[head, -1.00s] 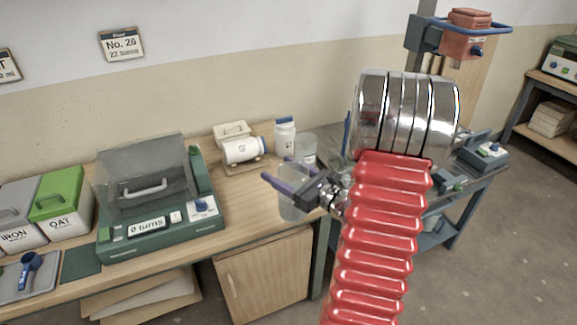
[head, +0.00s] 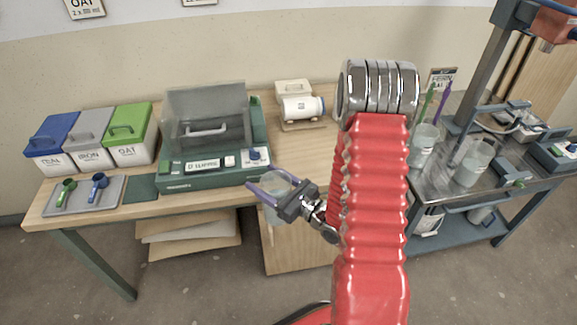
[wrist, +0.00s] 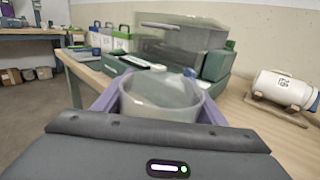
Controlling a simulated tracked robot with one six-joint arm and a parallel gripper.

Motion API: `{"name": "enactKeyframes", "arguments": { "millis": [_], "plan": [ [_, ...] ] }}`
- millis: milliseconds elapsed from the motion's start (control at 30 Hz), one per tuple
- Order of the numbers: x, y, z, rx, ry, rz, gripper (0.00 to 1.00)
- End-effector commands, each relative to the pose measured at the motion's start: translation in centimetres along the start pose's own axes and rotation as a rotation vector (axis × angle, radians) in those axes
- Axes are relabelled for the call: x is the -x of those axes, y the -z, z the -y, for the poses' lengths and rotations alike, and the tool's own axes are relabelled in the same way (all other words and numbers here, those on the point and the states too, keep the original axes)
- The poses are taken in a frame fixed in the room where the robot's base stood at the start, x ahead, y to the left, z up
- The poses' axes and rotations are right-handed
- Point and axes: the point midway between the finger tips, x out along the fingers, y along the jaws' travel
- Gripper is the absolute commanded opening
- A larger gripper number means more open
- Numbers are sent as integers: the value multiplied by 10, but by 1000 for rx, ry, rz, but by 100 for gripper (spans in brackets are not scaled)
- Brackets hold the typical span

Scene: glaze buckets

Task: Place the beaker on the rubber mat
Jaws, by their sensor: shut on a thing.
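My gripper (head: 264,184) is shut on a clear beaker (head: 271,208), its purple fingers on either side of the glass. The beaker looks upright and hangs at the front edge of the wooden bench, right of the green machine. In the wrist view the beaker (wrist: 160,102) fills the space between the fingers, and its round rim shows. A flat dark green mat (head: 142,187), which looks like the rubber mat, lies bare on the bench left of the machine, well left of my gripper.
The green machine (head: 212,172) with a clear hood stands between gripper and mat. A grey tray (head: 84,197) with scoops lies left of the mat, before several lidded bins (head: 128,137). A white bottle (head: 302,107) lies behind. A metal cart (head: 440,178) with beakers stands right.

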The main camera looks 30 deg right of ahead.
Motion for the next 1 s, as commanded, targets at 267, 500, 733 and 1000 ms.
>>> {"name": "enactKeyframes", "arguments": {
  "millis": [267,500,733,1000],
  "plan": [
    [-31,33,-50,2,-70,-4,7],
    [-39,42,-64,5,-89,-4,7],
    [-39,42,-64,5,-89,-4,7],
    [-38,42,-62,5,-86,-4,7]
  ]
}}
